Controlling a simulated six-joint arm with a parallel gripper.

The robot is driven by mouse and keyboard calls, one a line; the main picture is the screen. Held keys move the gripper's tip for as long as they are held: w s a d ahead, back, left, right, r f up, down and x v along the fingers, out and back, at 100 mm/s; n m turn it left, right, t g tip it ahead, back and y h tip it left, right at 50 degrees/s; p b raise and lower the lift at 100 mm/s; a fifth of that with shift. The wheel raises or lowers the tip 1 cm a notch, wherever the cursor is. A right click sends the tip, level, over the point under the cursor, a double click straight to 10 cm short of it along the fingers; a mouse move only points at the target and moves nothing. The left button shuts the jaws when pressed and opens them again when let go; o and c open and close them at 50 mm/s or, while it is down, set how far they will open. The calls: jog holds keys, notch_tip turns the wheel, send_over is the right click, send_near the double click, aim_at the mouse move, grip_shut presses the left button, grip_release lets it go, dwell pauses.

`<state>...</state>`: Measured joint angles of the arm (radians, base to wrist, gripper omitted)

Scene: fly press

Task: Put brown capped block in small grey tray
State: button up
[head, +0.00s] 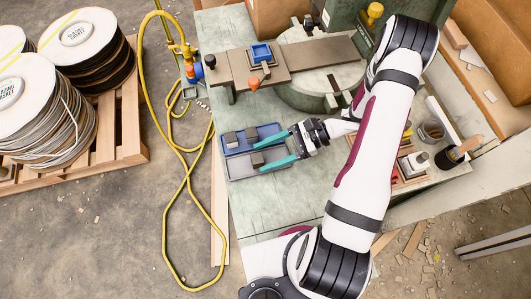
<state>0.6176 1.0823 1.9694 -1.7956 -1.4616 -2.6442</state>
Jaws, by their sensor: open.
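My gripper (258,157) reaches in from the right with its two teal fingers apart, over the trays on the pale green bench. A small grey-brown block (257,159) shows between the fingertips; I cannot tell whether they touch it. It appears to lie in the grey tray (236,172), which is partly hidden by the fingers. A blue tray (268,129) lies just behind it, holding grey blocks (231,139). I cannot tell for certain which piece is the brown capped block.
A small blue tray (262,54) with a block sits on the press's flat arm (300,58). A yellow hose (175,155) runs left of the bench. Cups and a wooden box stand at the right. Cable reels (85,45) stand on a pallet.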

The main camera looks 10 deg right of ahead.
jog(key=v, duration=1.1)
jog(key=shift+d+r, duration=0.15)
jog(key=shift+d, duration=0.1)
